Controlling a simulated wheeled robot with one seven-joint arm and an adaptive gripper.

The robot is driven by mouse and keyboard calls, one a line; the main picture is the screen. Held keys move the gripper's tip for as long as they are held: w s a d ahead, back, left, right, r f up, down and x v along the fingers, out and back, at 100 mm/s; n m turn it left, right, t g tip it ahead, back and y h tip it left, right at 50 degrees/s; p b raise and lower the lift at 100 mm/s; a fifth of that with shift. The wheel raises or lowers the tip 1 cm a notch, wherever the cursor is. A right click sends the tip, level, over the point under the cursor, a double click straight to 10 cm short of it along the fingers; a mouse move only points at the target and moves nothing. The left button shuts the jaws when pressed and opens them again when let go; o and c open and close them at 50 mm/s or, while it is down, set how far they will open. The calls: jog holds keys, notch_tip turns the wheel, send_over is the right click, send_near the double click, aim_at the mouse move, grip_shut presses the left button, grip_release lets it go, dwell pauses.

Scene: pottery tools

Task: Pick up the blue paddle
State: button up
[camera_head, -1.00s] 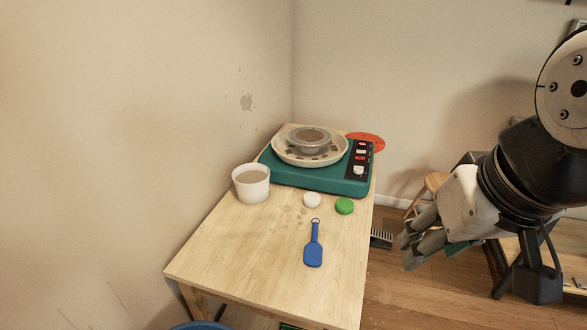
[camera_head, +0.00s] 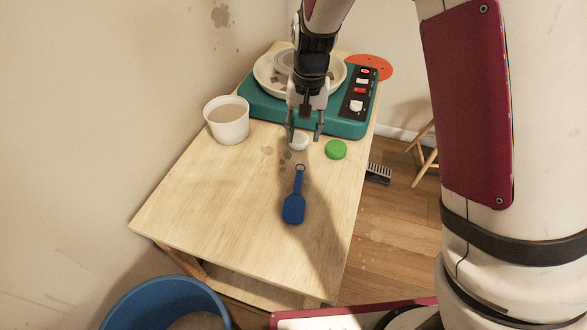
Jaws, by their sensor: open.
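The blue paddle (camera_head: 294,207) lies flat on the wooden table (camera_head: 200,203), its thin handle with a ring at the end pointing away towards the back. My gripper (camera_head: 305,138) points down with its two fingers apart, a little beyond the handle's ring end. I cannot tell how high the fingertips are above the table. Nothing is held, and the paddle is in full view.
A green round piece (camera_head: 336,149) lies right of my gripper. A white cup (camera_head: 228,120) stands at left. The teal pottery wheel (camera_head: 347,128) fills the table's back. A blue bucket (camera_head: 165,296) stands on the floor. The table's front left is clear.

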send_over(298, 179)
notch_tip(298, 179, down, 7)
jog(key=f, duration=0.6)
jog(key=shift+w+a+f, duration=0.1)
jog(key=shift+a+f, duration=0.25)
jog(key=f, duration=0.5)
jog(key=shift+d, duration=0.4)
jog(key=shift+f, duration=0.65)
jog(key=shift+c, duration=0.6)
grip_shut()
